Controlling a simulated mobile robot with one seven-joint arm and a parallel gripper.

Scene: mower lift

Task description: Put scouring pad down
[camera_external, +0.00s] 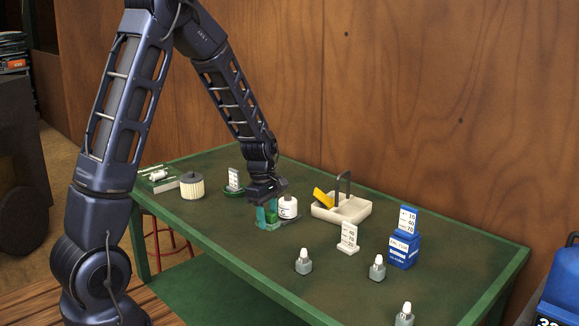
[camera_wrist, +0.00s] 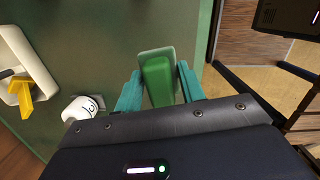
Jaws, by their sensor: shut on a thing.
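The scouring pad is a green block (camera_wrist: 158,82) in the wrist view, with a paler grey-green flat piece around its far end. My gripper (camera_wrist: 159,70) has teal fingers on both sides of the pad and is shut on it. In the external view the gripper (camera_external: 267,214) points down low over the green table (camera_external: 215,221), beside a white bottle. The pad (camera_external: 271,216) shows there as a small green patch between the fingers. Whether its underside touches the table is hard to tell.
The white bottle (camera_external: 288,207) stands close to the right of my gripper. A cream caddy (camera_external: 342,210) with a yellow item is further right.

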